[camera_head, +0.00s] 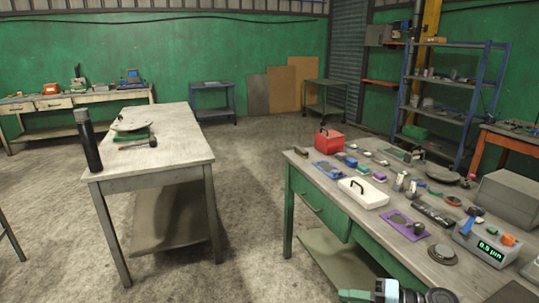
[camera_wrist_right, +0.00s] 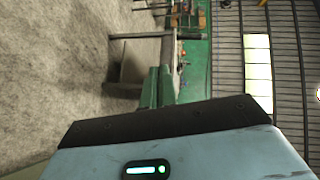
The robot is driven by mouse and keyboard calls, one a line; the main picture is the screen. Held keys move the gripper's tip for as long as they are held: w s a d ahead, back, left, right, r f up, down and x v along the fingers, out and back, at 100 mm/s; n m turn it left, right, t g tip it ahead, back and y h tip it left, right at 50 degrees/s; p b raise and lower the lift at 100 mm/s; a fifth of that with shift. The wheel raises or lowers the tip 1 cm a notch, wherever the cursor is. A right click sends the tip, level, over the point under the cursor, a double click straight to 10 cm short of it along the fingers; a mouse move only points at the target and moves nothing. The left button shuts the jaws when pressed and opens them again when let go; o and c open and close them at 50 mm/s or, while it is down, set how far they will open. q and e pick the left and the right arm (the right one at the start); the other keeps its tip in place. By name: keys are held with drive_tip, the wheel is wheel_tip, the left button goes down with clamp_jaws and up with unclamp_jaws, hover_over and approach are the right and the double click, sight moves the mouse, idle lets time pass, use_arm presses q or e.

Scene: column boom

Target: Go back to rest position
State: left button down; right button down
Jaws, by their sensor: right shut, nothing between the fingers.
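My right gripper (camera_head: 350,295) shows at the bottom edge of the head view, in front of the green-sided workbench (camera_head: 322,208). Its green fingers also show in the right wrist view (camera_wrist_right: 158,87). They are shut with nothing between them. Most of the right arm is cut off by the frame edge. My left gripper is not in the head view.
The workbench top holds a red box (camera_head: 329,141), a white case (camera_head: 363,193), a purple tray (camera_head: 406,224) and a device with a green display (camera_head: 484,243). A worn table (camera_head: 165,162) stands left. Bare floor (camera_head: 252,205) lies between them.

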drive_tip(key=w+d+f+t+h, duration=0.4)
drive_tip(key=w+d+f+h, duration=0.35)
drive_tip(key=d+h, duration=0.3)
drive_tip(key=w+d+r+n+t+h, duration=0.45)
drive_tip(key=d+r+n+h, duration=0.2)
drive_tip(key=d, duration=0.25)
drive_tip(key=s+a+f+g+y, duration=0.1)
drive_tip(key=s+a+f, duration=0.4)
drive_tip(key=s+f, duration=0.4)
drive_tip(key=s+a+f+g+y, duration=0.1)
drive_tip(key=s+a+f+y, duration=0.1)
drive_tip(key=s+a+f, duration=0.55)
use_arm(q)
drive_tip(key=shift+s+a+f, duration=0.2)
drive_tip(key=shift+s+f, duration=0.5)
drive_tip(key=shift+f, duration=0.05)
use_arm(e)
drive_tip(key=s+a+f+m+g, duration=0.1)
drive_tip(key=s+a+f+g, duration=0.1)
drive_tip(key=s, duration=1.3)
drive_tip(key=s+a+f+g+y, duration=0.1)
drive_tip(key=s+a, duration=0.3)
drive_tip(key=s, duration=1.1)
drive_tip(key=shift+f+m+g, duration=0.35)
drive_tip(key=shift+f, duration=0.25)
